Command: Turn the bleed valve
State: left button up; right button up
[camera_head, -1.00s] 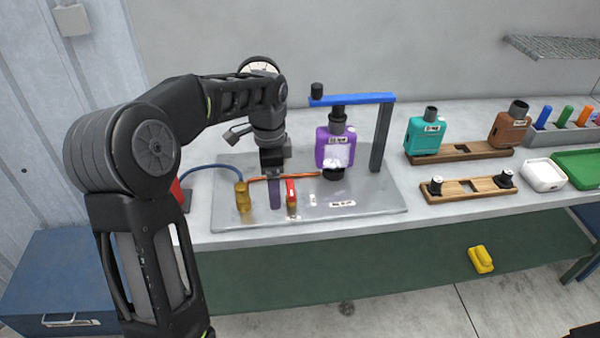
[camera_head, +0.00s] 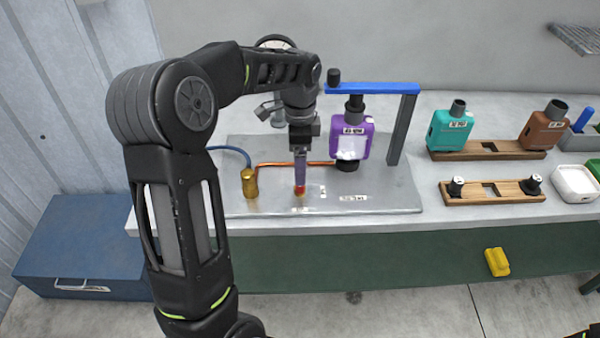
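The bleed valve's red part (camera_head: 299,190) shows just below the fingers of my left gripper (camera_head: 300,181), at the front of the grey metal plate (camera_head: 376,201). The fingers point down and hide most of the valve. They line up with it, but I cannot tell whether they are closed on it. An orange-brown pipe (camera_head: 275,164) runs behind the fingers toward a purple muffler-like container (camera_head: 358,132) under a blue clamp bar (camera_head: 372,88). A brass fitting (camera_head: 250,184) stands to the left. My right gripper is out of view.
A blue hose (camera_head: 229,149) reaches the brass fitting. To the right are wooden racks (camera_head: 493,198), a teal container (camera_head: 451,132), a brown container (camera_head: 542,132) and a white tray (camera_head: 574,184). A yellow object (camera_head: 497,262) lies below the bench.

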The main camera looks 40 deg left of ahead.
pick_arm(q)
jog(key=shift+f+p, duration=0.4)
jog(key=shift+f, duration=2.35)
jog(key=c, duration=1.4)
